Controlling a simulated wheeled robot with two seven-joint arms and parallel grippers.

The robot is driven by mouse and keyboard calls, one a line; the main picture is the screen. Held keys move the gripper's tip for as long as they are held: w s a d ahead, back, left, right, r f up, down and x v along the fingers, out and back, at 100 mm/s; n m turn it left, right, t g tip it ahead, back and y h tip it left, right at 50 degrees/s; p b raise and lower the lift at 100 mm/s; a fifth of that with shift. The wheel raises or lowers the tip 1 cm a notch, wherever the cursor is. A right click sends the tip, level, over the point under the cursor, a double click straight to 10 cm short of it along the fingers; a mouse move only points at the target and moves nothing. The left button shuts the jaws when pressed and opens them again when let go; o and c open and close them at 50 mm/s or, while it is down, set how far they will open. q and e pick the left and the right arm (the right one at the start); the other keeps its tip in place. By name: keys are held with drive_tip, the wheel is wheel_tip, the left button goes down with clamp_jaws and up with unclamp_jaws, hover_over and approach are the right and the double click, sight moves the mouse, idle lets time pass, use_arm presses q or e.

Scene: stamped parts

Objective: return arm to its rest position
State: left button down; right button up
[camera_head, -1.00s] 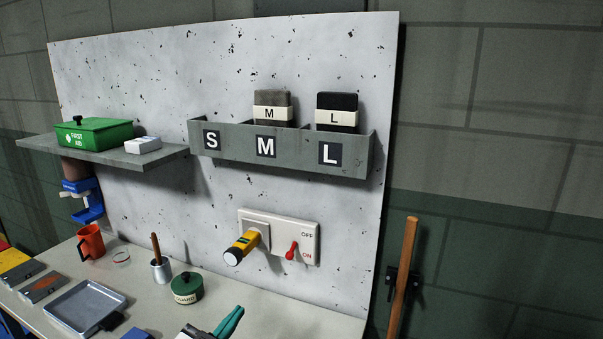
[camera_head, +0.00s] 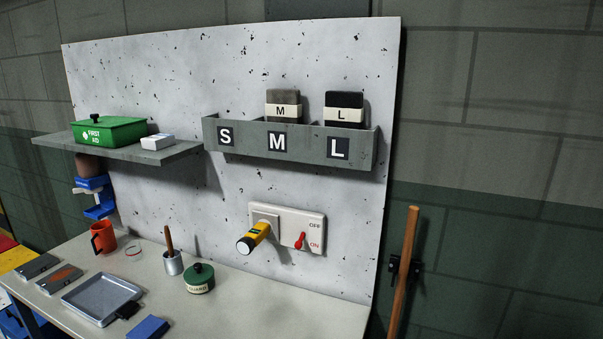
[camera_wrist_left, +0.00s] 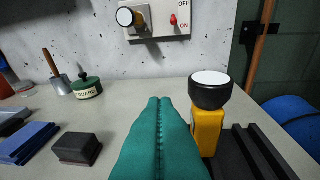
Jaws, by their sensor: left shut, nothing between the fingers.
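My left gripper (camera_wrist_left: 160,104) shows in the left wrist view as two teal fingers pressed together, with nothing between them. It points toward the back panel, above the pale bench top. A yellow object with a black, white-topped cap (camera_wrist_left: 209,115) stands close to the right of the fingers; I cannot tell whether they touch. Neither gripper shows in the head view now, and my right gripper is in no view.
The bench (camera_head: 235,305) holds a green guard pot (camera_head: 199,280), a metal tray (camera_head: 100,298), an orange mug (camera_head: 103,238) and a blue block (camera_head: 148,328). The panel carries a switch plate (camera_head: 288,222) with a yellow plug (camera_head: 254,237), and a labelled bin rack (camera_head: 290,145).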

use_arm(q)
drive_tip(key=s+a+f+n+g+y, duration=0.15)
drive_tip(key=s+f+g, duration=0.25)
drive_tip(key=s, duration=0.4)
drive_tip(key=s+a+f+g+y, duration=0.1)
drive_tip(key=s+a+f+g, duration=0.2)
drive_tip(key=s, duration=0.5)
drive_tip(key=s+a+f+n+g+y, duration=0.1)
drive_tip(key=s+f+g, duration=0.35)
drive_tip(key=s, duration=0.35)
wheel_tip(320, 180, down, 24)
drive_tip(key=s+a+f+g, duration=0.2)
drive_tip(key=s+f, duration=1.5)
drive_tip(key=f, duration=0.1)
drive_tip(key=shift+s+a+m, duration=0.25)
drive_tip(key=shift+a+m, duration=0.05)
drive_tip(key=shift+m, duration=0.05)
drive_tip(key=shift+y, duration=0.25)
